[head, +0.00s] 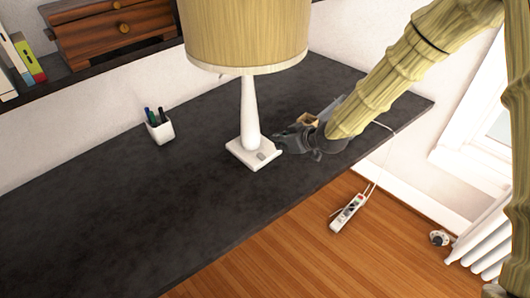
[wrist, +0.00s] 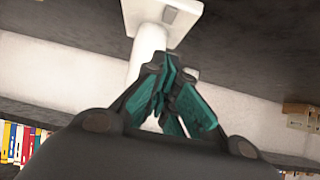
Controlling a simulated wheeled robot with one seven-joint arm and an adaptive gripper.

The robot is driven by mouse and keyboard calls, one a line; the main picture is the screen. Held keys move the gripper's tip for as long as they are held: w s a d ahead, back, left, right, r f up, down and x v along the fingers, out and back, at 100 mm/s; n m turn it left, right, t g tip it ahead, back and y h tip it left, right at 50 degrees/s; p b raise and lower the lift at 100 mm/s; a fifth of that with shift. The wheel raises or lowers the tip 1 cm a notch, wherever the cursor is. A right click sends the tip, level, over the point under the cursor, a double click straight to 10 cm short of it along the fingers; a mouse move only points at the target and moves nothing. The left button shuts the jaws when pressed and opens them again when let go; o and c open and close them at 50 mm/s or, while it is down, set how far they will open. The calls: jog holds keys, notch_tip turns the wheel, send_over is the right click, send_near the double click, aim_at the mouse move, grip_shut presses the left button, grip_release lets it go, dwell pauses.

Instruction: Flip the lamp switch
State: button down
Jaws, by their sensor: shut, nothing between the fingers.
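The lamp (head: 249,108) stands upright on the dark tabletop, with a tan shade, a white stem and a square white base (head: 237,152). A small grey switch (head: 262,156) sits on the base, on its front right part. My gripper (head: 279,145) is low over the table at the right of the base, close to the switch; I cannot tell whether it touches the lamp. In the wrist view the teal-padded fingers of my gripper (wrist: 168,70) are shut and empty. The lamp base (wrist: 140,12) and stem (wrist: 149,42) show beyond them, with a grey patch on the base.
A white pen cup (head: 160,132) stands left of the lamp on the dark table (head: 180,210). A small brown box (head: 308,120) is behind my gripper. A power strip (head: 347,213) lies on the wooden floor at the right. The front of the table is clear.

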jog(key=shift+w+a+r, duration=0.1)
jog(key=shift+r, duration=0.05)
dwell(0.4)
jog(key=p, duration=0.4)
send_over(262, 156)
notch_tip(262, 156, down, 7)
jog(key=shift+r, duration=0.1)
jog(key=shift+a+f+p, duration=0.15)
jog(key=shift+f+p, duration=0.25)
jog(key=shift+f, duration=1.15)
